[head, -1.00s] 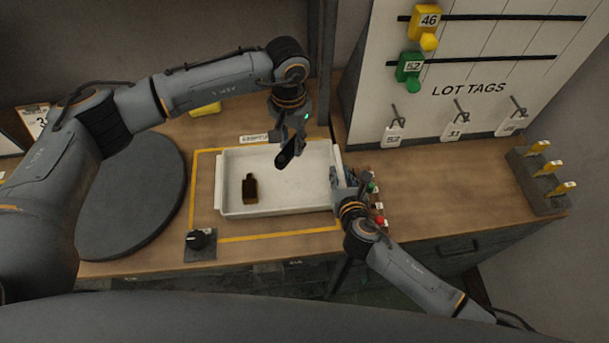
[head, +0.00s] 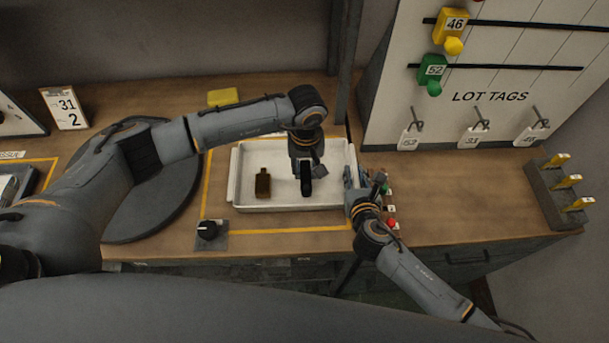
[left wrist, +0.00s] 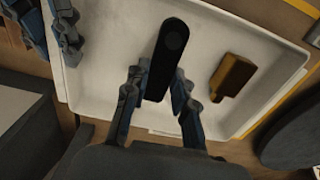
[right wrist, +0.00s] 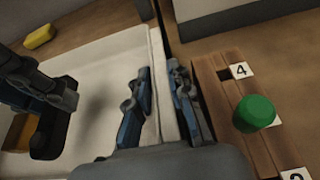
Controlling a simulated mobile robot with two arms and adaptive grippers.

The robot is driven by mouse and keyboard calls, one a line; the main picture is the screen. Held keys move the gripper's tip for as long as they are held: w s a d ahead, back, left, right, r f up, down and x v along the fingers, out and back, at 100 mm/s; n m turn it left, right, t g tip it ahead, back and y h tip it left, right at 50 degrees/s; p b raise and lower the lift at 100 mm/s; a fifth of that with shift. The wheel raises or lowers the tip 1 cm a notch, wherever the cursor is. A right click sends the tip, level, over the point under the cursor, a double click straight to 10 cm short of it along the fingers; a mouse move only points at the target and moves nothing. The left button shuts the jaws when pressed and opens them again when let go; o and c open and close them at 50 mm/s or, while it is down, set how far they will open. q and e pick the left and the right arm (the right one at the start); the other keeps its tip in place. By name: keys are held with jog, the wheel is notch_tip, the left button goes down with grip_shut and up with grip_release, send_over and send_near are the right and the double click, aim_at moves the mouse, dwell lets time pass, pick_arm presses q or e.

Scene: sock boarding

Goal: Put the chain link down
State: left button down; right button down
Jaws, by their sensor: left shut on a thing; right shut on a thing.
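The chain link (head: 307,187) is a long, dark, round-ended piece. My left gripper (head: 306,172) is shut on it over the right half of the white tray (head: 235,175). The link also shows between the fingers in the left wrist view (left wrist: 170,50) and low at the left in the right wrist view (right wrist: 48,138). Whether it touches the tray floor I cannot tell. My right gripper (head: 354,190) is at the tray's right end; in the right wrist view its fingers (right wrist: 161,95) are shut on the tray's wall.
A brown piece with a narrow neck (head: 263,186) lies in the tray, left of the link. A dial (head: 207,231) sits at the front left. A wooden block with colored buttons (right wrist: 225,85) stands right beside the tray. The counter farther right is clear up to the tagged rack (head: 560,195).

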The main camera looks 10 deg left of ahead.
aim_at(306, 172)
pick_arm(q)
jog(key=shift+f, duration=1.85)
jog(key=c, duration=1.1)
grip_release()
jog(key=shift+f, duration=0.15)
notch_tip(306, 172, up, 12)
jog(key=shift+r, duration=0.15)
jog(key=shift+a, duration=0.1)
pick_arm(e)
jog(key=c, duration=1.1)
grip_release()
jog(key=shift+c, duration=0.2)
